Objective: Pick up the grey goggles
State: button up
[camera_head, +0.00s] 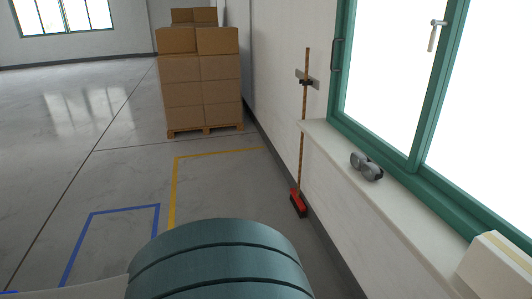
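The grey goggles (366,166) lie on the pale window sill (391,212) at the right, below the green-framed window. They rest near the sill's far half, close to the window frame. My gripper is not in view. The rounded teal ribbed shape at the bottom middle seems to be part of my own body, and it is apart from the goggles.
A cream box (495,267) stands at the sill's near end. A broom with a red head (298,203) leans upright on the wall holder. Stacked cartons (200,85) stand on a pallet (205,130). The floor between the blue and yellow lines is clear.

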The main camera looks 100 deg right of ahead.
aim_at(371, 172)
jog(key=z, duration=3.95)
jog(key=k, duration=0.3)
jog(key=z, duration=0.7)
jog(key=i, duration=1.9)
